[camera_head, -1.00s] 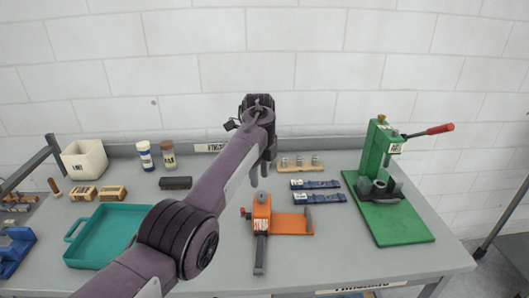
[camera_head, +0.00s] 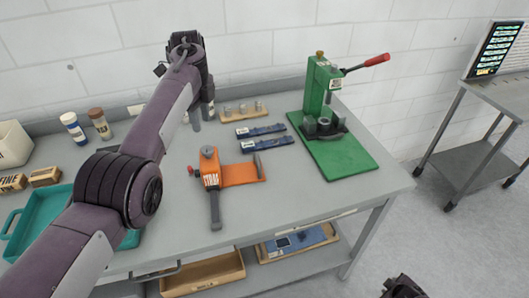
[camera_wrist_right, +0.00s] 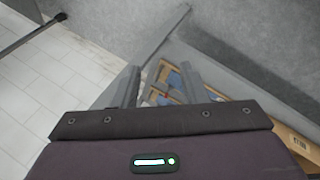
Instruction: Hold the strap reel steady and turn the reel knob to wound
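The strap reel (camera_head: 211,172) is an orange device with a "STRAP" label, an orange plate to its right and a dark handle toward the table's front. A small red knob (camera_head: 190,170) sticks out at its left side; its setting is too small to read. My left gripper (camera_head: 203,115) points down behind the reel, apart from it; its two fingers look separated and empty. Part of my right arm shows at the bottom edge of the head view. In the right wrist view my right gripper (camera_wrist_right: 157,88) has its fingers apart, empty, with the table's lower shelf beyond.
A green press (camera_head: 325,110) with a red lever stands right of the reel. Blue strips (camera_head: 262,131) and a wooden block with metal pieces (camera_head: 243,110) lie behind it. A teal tray (camera_head: 40,215) is at left. A grey side table (camera_head: 475,165) stands at far right.

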